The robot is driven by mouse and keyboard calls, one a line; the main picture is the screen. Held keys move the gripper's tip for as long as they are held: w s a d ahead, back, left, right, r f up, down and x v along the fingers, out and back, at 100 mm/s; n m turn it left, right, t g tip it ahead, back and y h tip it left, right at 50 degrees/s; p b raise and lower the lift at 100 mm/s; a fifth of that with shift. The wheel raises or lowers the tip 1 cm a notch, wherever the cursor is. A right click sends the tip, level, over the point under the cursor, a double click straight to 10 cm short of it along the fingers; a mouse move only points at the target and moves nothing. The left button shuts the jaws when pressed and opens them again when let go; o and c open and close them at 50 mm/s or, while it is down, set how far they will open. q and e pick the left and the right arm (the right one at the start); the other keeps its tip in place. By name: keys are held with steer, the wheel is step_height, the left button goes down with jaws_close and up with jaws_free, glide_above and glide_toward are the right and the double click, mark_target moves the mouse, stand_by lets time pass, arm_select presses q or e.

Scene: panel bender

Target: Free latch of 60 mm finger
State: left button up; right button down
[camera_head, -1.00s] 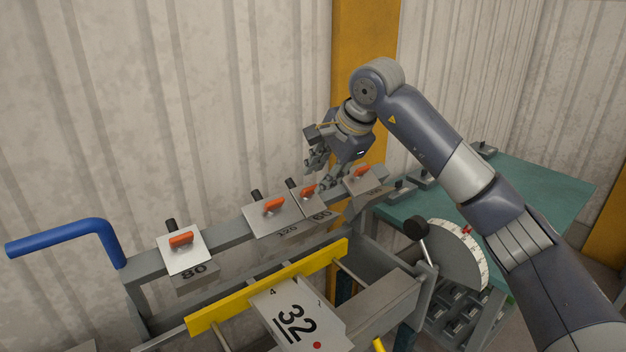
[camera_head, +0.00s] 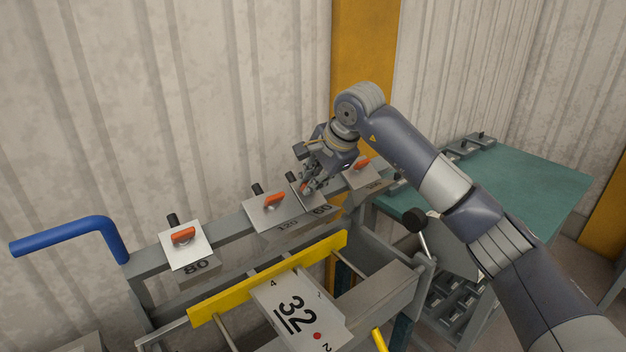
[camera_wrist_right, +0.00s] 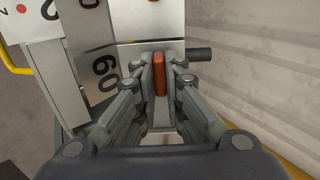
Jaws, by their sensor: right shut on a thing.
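The 60 mm finger (camera_head: 320,210) sits on the beam between the 120 finger and the finger at the right end. Its number also shows in the right wrist view (camera_wrist_right: 106,74). My right gripper (camera_head: 307,188) is down at this finger. In the right wrist view my right gripper (camera_wrist_right: 160,78) has its two pads on either side of the orange latch (camera_wrist_right: 160,75) and is shut on it. A black knob (camera_wrist_right: 200,54) sticks out behind the latch. In the head view the gripper hides most of the latch. My left gripper is not in view.
The 120 finger (camera_head: 262,218) with its orange latch stands close on the left, and another finger (camera_head: 366,176) close on the right. The 80 finger (camera_head: 185,250) is farther left. A blue handle (camera_head: 65,232), yellow bar (camera_head: 265,283) and green table (camera_head: 500,185) are around.

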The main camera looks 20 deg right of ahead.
steer(key=shift+n, duration=0.4)
steer(key=n+b, duration=0.1)
steer(key=n, duration=0.1)
steer(key=shift+n, duration=0.4)
steer(key=n+b, duration=0.1)
steer(key=n, duration=0.3)
steer(key=shift+r, duration=0.1)
steer(key=n, duration=1)
steer(key=shift+n, duration=0.3)
steer(key=c, duration=1.7)
jaws_free()
